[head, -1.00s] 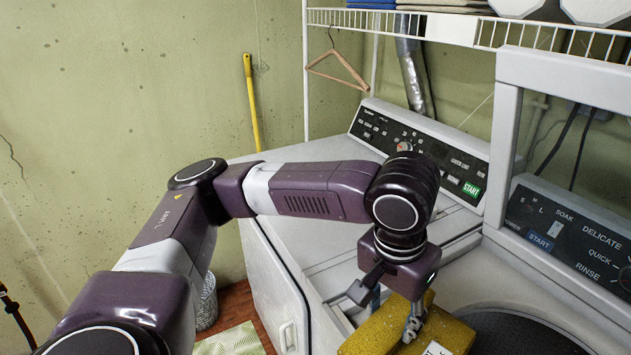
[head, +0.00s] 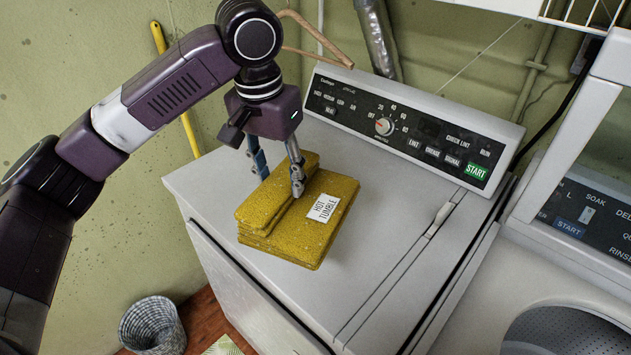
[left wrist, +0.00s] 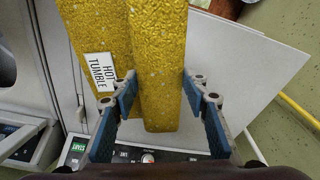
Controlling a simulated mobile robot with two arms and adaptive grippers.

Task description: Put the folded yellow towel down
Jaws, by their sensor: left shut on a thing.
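The folded yellow towel (head: 318,225) is a thick stack with a white "HOT TUMBLE" label on top. My left gripper (head: 279,182) points down and is shut on the towel's raised fold, one finger on each side. In the left wrist view, the towel (left wrist: 160,60) runs between the two blue-padded fingers (left wrist: 158,98), with the label beside the left one. The towel is over the left part of the dryer's white top (head: 385,225). I cannot tell whether its underside touches that top. My right gripper is not in view.
The dryer's control panel (head: 410,128) rises behind the towel. A washer (head: 560,260) with a round opening and raised lid stands to the right. A wooden hanger (head: 318,40) hangs near the arm. A basket (head: 152,326) is on the floor. The dryer top right of the towel is clear.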

